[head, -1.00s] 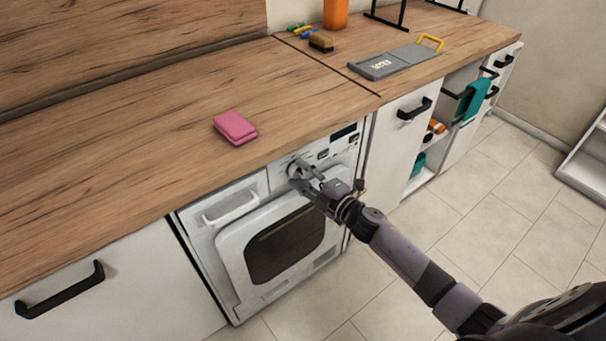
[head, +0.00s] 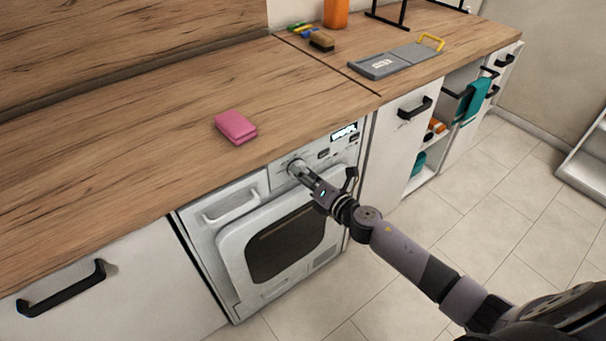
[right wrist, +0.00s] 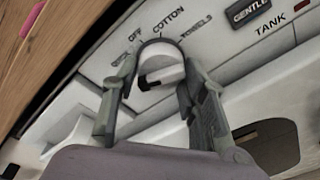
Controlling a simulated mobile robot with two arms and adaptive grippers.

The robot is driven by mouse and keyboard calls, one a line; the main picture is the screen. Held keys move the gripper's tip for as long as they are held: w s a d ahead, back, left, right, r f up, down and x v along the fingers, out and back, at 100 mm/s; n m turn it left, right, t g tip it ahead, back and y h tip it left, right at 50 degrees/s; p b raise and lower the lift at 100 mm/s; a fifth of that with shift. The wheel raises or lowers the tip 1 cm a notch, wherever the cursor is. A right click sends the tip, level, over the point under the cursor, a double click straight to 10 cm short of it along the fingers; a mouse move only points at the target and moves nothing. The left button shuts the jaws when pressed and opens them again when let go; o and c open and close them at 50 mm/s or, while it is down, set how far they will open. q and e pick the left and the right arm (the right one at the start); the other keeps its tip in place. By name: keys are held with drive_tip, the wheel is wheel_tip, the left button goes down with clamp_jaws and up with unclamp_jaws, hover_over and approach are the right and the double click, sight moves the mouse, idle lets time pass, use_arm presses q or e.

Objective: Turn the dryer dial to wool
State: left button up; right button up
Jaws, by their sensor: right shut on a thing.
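The white dryer (head: 230,240) is built in under the counter. Its round dial (right wrist: 163,62) is on the control panel, with a dark mark on its face. My right gripper (head: 298,170) is shut on the dial, one finger on each side, as the right wrist view shows. Around the dial I read OFF, COTTON and TOWELS; another label is partly hidden by a finger, and no wool label is readable. The panel display (head: 344,132) is lit with text too small to read surely. My left gripper is not in view.
A brush (head: 321,42) and a grey board with a yellow handle (head: 396,61) lie further right. The floor in front is clear.

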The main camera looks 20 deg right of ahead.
drive_tip(key=shift+n, duration=0.7)
drive_tip(key=shift+f, duration=0.1)
drive_tip(key=o, duration=1.2)
drive_tip(key=shift+c, duration=0.2)
drive_tip(key=v, duration=1.2)
drive_tip(key=shift+a+h, duration=0.1)
drive_tip(key=shift+h, duration=0.2)
